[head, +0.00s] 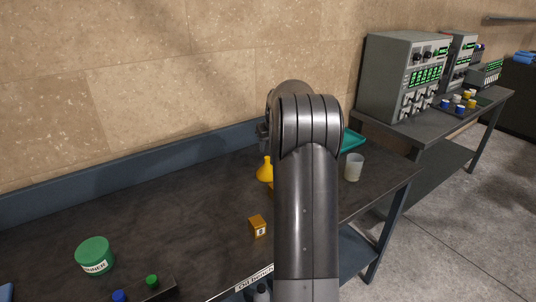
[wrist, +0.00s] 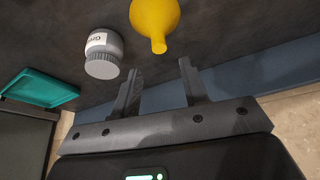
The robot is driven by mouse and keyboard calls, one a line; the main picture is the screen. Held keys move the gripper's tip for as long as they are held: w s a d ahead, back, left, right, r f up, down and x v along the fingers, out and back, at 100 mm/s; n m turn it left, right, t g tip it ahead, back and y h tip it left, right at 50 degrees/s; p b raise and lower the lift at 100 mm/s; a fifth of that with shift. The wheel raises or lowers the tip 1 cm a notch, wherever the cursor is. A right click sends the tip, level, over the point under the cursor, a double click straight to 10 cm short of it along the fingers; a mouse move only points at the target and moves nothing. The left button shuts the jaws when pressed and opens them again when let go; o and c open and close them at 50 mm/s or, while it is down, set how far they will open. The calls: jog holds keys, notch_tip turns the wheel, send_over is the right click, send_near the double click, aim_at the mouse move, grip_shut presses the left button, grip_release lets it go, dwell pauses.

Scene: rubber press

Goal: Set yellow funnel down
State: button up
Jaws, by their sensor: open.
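The yellow funnel (head: 265,171) stands on the dark bench with its wide end down and its narrow spout up, just left of my arm in the head view. In the wrist view, the funnel (wrist: 154,18) is at the top edge, partly cut off, with its spout pointing toward my gripper. My gripper (wrist: 160,72) is open, and nothing is between its fingers. The funnel lies beyond the fingertips, apart from them. In the head view my arm hides most of the gripper.
A green tin (head: 95,257), a small orange box (head: 257,226) and a whitish cup (head: 354,167) stand on the bench. The wrist view shows a grey-lidded jar (wrist: 103,52) beside the funnel and a teal tray (wrist: 40,87). Instruments (head: 402,78) stand on the right-hand table. The bench's left middle is clear.

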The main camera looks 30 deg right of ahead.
jog(key=s+a+r+n, duration=0.1)
jog(key=s+a+r, duration=0.6)
jog(key=a, duration=0.4)
jog(key=s+a+r, duration=0.7)
jog(key=s+a, duration=0.1)
jog(key=a, duration=0.4)
jog(key=s+a+f, duration=0.2)
jog(key=s+a, duration=0.2)
jog(key=s, duration=0.3)
jog(key=s+a+f+n, duration=0.1)
jog(key=s+a, duration=0.3)
jog(key=s, duration=0.4)
jog(key=s+a+f+t+y, duration=0.1)
jog(key=s+a+f, duration=0.1)
jog(key=s+a, duration=0.2)
jog(key=s, duration=0.3)
jog(key=shift+s+a+f+n, duration=0.2)
jog(key=shift+a+f+n, duration=0.1)
jog(key=shift+a+f, duration=0.1)
jog(key=shift+o, duration=0.5)
